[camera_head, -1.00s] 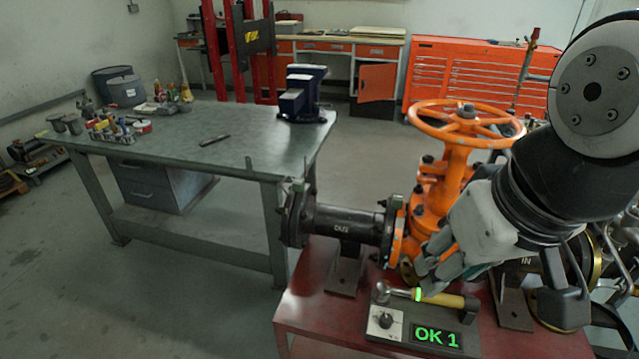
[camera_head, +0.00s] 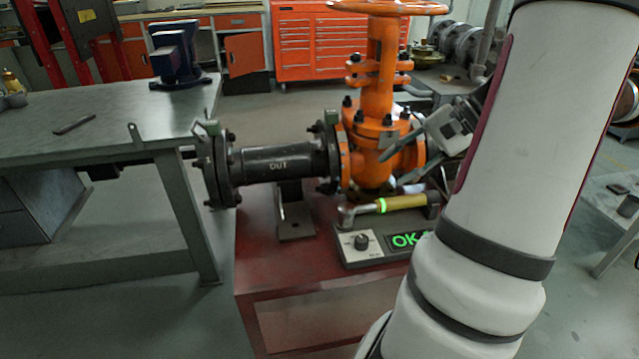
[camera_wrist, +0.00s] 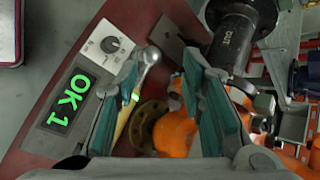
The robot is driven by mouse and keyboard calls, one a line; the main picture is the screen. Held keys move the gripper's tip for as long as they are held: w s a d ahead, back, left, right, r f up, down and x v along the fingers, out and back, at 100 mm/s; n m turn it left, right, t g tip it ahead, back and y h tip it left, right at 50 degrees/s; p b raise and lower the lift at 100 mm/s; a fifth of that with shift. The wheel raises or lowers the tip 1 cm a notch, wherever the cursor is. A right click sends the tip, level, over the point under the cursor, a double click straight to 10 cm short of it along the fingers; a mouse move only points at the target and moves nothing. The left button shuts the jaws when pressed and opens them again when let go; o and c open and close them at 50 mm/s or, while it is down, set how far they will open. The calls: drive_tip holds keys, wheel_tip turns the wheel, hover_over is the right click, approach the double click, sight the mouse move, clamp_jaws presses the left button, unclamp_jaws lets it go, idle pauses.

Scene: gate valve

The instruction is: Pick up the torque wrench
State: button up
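The torque wrench (camera_head: 393,204) lies across the grey tester box (camera_head: 352,257) on the red bench, with a metal head at the left, a bright green ring and a yellow handle. My gripper (camera_head: 404,164) is above and behind the wrench, in front of the orange valve. In the wrist view my gripper (camera_wrist: 166,75) has its teal-padded fingers wide apart, with nothing held between them.
The orange gate valve (camera_head: 376,95) with its black OUT pipe (camera_head: 285,162) stands close behind the wrench. The tester's knob (camera_wrist: 110,44) and green "OK 1" display (camera_wrist: 68,100) show. A steel workbench (camera_head: 100,115) with a blue vise (camera_head: 176,55) is at the left.

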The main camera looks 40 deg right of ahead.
sight(402, 202)
drive_tip(key=s+d+f+m+t+h+b, duration=0.1)
drive_tip(key=s+d+f+m+t+b, duration=0.3)
drive_tip(key=s+d+f, duration=0.6)
drive_tip(key=shift+h, duration=0.3)
drive_tip(key=w+f, duration=0.1)
drive_tip(key=w, duration=0.2)
drive_tip(key=w+a+f+b, duration=0.1)
drive_tip(key=w, duration=0.2)
drive_tip(key=w+a+b, duration=0.1)
drive_tip(key=w, duration=0.1)
drive_tip(key=shift+w+f, duration=0.4)
drive_tip(key=shift+a+b+x, duration=0.2)
drive_tip(key=shift+b+x, duration=1.1)
drive_tip(key=shift+x, duration=1.45)
drive_tip(key=shift+s+r, duration=0.1)
clamp_jaws()
